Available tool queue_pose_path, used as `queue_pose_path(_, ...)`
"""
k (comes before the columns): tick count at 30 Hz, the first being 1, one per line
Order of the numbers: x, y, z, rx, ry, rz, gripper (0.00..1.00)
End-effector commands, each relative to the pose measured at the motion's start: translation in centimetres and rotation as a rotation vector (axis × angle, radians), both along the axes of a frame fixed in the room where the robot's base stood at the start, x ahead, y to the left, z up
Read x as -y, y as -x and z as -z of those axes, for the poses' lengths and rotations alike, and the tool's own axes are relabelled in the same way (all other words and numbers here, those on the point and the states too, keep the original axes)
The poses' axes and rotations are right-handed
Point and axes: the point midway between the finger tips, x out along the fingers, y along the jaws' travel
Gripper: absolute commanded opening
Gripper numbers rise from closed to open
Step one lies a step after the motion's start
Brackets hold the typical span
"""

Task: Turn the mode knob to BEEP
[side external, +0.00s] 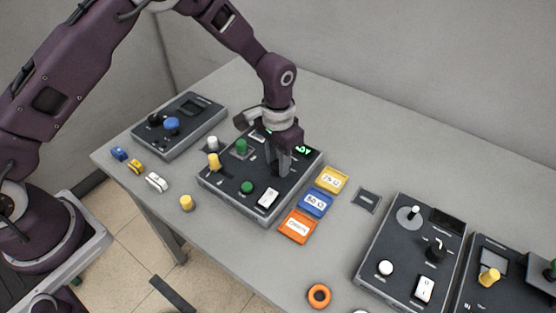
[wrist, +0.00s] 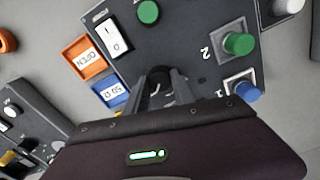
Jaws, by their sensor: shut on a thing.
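The dark box (side external: 232,203) with a small green-lit display (side external: 303,149) stands mid-table. My gripper (side external: 277,171) reaches down onto its top, in front of the display. In the wrist view my gripper (wrist: 160,94) is shut on a small black knob (wrist: 159,73), which is mostly hidden between the fingers. I take it to be the mode knob. Its pointer and the BEEP mark cannot be read. A white rocker switch (side external: 268,198) and a green button (side external: 247,187) are on the same box, nearer its front edge.
A green plug (side external: 241,147) and a yellow plug (side external: 213,161) stand close to my gripper. Yellow (side external: 332,180), blue (side external: 315,203) and orange (side external: 298,226) labelled pieces lie right of the box. Other control boxes stand behind left (side external: 180,138) and front right (side external: 398,262). The back right table is clear.

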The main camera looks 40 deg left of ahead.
Motion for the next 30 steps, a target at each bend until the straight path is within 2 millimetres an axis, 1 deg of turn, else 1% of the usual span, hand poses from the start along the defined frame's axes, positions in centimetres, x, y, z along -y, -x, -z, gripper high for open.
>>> queue_pose_path(16, 0.02, -0.11, -0.12, 0.003, 0.001, 0.020, 0.00)
queue_pose_path(17, 0.02, -0.11, -0.12, 0.004, 0.001, 0.021, 0.34)
queue_pose_path(18, 0.02, -0.11, -0.11, 0.003, 0.001, 0.020, 0.42)
queue_pose_path(20, 0.01, -0.09, -0.09, 0.003, 0.001, 0.020, 0.52)
queue_pose_path(28, 0.01, -0.04, -0.07, 0.001, 0.000, 0.020, 0.52)
queue_pose_path(30, 0.03, -0.10, -0.58, 0.003, 0.001, 0.020, 0.52)
